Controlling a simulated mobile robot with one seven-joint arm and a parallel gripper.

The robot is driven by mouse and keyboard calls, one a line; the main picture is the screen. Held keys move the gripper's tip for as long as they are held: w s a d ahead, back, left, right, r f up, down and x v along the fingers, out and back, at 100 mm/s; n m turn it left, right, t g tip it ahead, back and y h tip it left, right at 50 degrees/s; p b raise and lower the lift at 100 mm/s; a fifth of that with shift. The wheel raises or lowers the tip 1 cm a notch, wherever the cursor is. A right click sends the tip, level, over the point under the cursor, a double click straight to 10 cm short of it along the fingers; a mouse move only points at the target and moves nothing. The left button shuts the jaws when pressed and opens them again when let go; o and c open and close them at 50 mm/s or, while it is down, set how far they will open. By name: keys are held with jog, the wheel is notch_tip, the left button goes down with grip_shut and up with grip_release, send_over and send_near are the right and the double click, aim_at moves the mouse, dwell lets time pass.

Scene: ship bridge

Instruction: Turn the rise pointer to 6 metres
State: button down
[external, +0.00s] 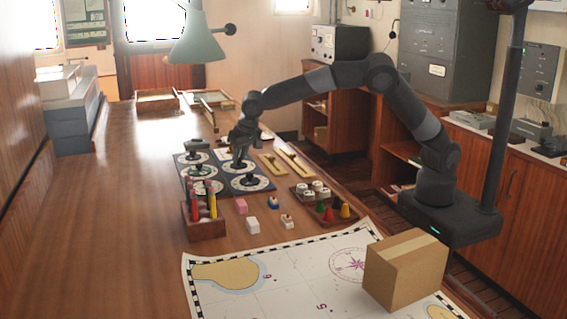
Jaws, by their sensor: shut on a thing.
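A dark blue dial panel (265,188) lies on the wooden table, with round white-ringed dials that have dark raised pointers. The front right dial (249,184) and the front left dial (206,189) show clearly. My gripper (238,153) points down at the back right part of the panel. It is shut on a small dial pointer there, mostly hidden by the fingers. The dial markings are too small to read, so I cannot tell which dial is the rise one or what value it shows.
A wooden pencil box (205,230) stands in front of the panel, with small blocks (253,226) beside it. A tray of coloured pieces (325,207) and brass rulers (293,163) lie to the right. A chart (290,285) and cardboard box (405,270) are in front. The table's left is clear.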

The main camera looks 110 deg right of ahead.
dwell(0.4)
jog(key=c, duration=1.3)
grip_release()
jog(key=shift+o, duration=0.2)
jog(key=shift+r, duration=0.1)
jog(key=v, duration=1)
jog(key=shift+r, duration=0.25)
jog(key=shift+s+a, duration=0.1)
